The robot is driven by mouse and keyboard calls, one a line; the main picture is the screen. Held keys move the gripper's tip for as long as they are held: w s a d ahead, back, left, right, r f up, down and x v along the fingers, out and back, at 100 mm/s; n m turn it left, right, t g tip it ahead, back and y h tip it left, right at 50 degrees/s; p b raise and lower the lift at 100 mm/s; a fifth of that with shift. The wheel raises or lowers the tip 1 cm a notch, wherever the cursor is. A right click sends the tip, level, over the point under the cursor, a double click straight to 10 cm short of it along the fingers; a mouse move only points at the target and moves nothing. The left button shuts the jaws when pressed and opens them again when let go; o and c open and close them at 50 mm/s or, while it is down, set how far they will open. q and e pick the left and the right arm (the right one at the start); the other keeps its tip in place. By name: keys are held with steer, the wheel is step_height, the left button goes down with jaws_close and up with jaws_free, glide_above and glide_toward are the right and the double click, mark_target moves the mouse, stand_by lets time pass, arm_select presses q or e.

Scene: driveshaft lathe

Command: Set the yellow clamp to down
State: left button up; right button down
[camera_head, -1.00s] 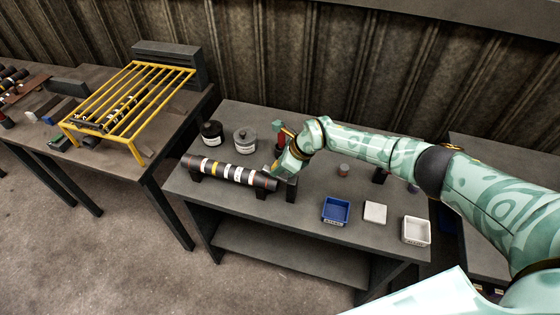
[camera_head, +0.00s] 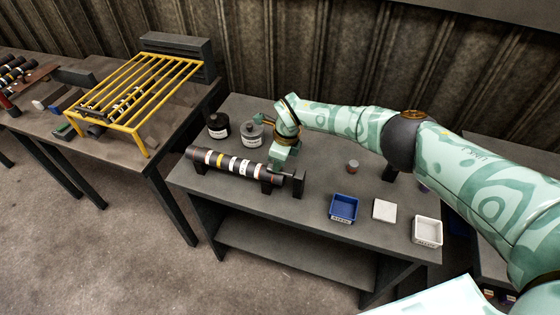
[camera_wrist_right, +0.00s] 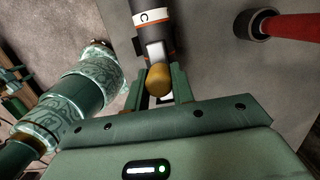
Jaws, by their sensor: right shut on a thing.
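The yellow clamp shows in the right wrist view as a rounded yellow knob (camera_wrist_right: 158,80) on a short grey lever, at the end of the banded driveshaft (camera_wrist_right: 152,14). My right gripper (camera_wrist_right: 161,90) is shut on this knob, one finger on each side. In the head view the right gripper (camera_head: 280,166) points down at the right end of the driveshaft (camera_head: 228,164), which lies level on dark supports. The clamp is hidden there by the gripper, so I cannot tell its angle. My left gripper is not in view.
A black jar (camera_head: 218,126) and a grey jar (camera_head: 252,134) stand behind the shaft. A yellow rack (camera_head: 137,95) is on the left table.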

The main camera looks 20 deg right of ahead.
mark_target(287, 171)
steer(key=shift+f, duration=0.15)
steer(key=c, duration=1.3)
jaws_free()
steer(key=shift+o, duration=0.6)
steer(key=shift+r, duration=0.5)
step_height(287, 171, up, 15)
steer(key=s+d+p, duration=0.1)
steer(key=d+p, duration=0.1)
steer(key=shift+s, duration=0.15)
